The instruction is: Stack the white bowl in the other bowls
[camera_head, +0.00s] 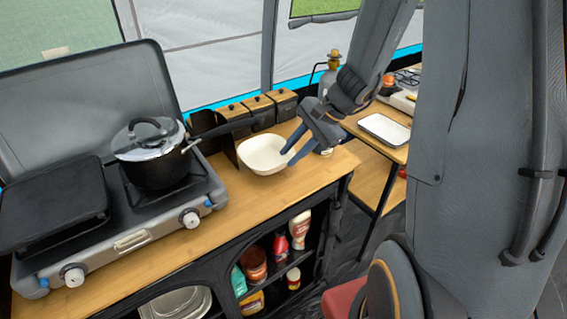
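The white bowl (259,148) sits on the wooden counter to the right of the stove, upright as far as I can see. My gripper (287,158) reaches down from the upper right to the bowl's right rim. Its two fingers stand apart with a gap between them, one tip over the inside of the bowl and the other at its outer right side. Whether they touch the rim is not clear. I cannot make out the other bowls in this view.
A lidded pot (152,160) stands on the camping stove (130,222) at left. Several wooden-lidded boxes (259,103) line the counter's back. A rectangular white tray (385,129) lies on the right table (362,132). Bottles and jars fill the shelf below. The counter before the bowl is clear.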

